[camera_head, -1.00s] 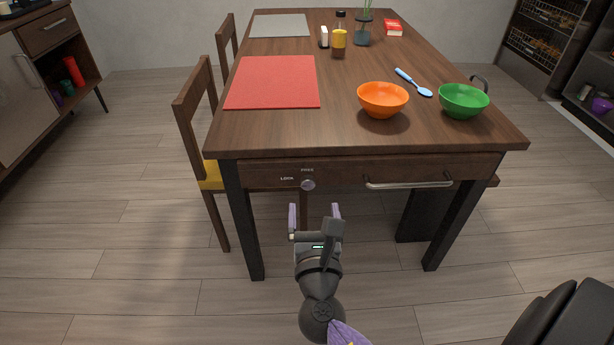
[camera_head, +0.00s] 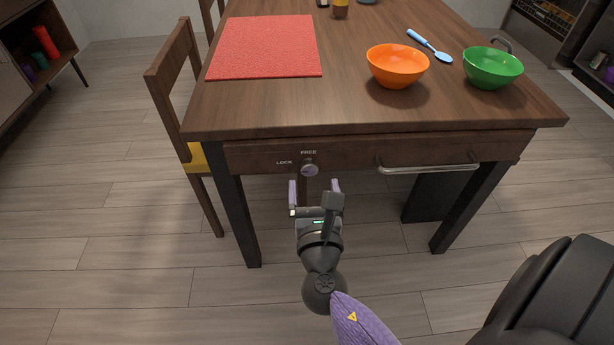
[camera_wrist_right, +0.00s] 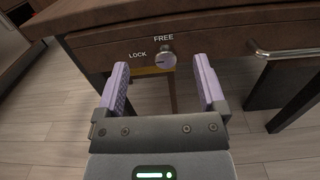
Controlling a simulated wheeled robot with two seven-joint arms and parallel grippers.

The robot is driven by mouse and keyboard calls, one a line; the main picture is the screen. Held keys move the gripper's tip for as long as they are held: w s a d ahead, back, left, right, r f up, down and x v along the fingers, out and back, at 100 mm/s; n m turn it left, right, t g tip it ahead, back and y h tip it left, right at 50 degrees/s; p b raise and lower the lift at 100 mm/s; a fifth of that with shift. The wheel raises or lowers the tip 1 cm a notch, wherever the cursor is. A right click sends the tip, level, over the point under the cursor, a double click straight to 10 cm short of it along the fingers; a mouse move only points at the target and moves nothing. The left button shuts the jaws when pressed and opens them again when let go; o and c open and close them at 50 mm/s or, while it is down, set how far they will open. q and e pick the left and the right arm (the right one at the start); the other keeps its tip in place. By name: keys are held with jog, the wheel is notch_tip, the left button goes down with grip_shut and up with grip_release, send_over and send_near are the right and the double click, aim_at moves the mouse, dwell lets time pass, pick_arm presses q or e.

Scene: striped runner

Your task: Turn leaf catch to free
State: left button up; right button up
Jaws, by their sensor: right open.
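The leaf catch is a round silver knob (camera_head: 310,170) on the front apron of the wooden table, left of a bar handle. The word FREE is printed above it and LOCK to its left. It also shows in the right wrist view (camera_wrist_right: 165,61), with a mark on its face too small to read surely. My right gripper (camera_head: 315,187) is open and empty, just in front of and below the knob. In the right wrist view its purple fingers (camera_wrist_right: 161,78) stand either side of the knob's line, apart from it. My left gripper is not in view.
The bar handle (camera_head: 428,168) is right of the knob. On the table (camera_head: 300,108) are a red mat (camera_head: 264,46), an orange bowl (camera_head: 397,66), a green bowl (camera_head: 492,68) and a blue spoon (camera_head: 430,46). A chair (camera_head: 176,90) stands at the left.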

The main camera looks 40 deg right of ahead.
jog(key=b, duration=0.4)
send_near(309, 170)
jog(key=shift+g, duration=0.3)
jog(key=b+x, duration=0.1)
jog(key=x, duration=0.8)
jog(key=shift+w+d+r, duration=0.1)
jog(key=shift+w+d, duration=0.1)
jog(key=shift+w, duration=0.2)
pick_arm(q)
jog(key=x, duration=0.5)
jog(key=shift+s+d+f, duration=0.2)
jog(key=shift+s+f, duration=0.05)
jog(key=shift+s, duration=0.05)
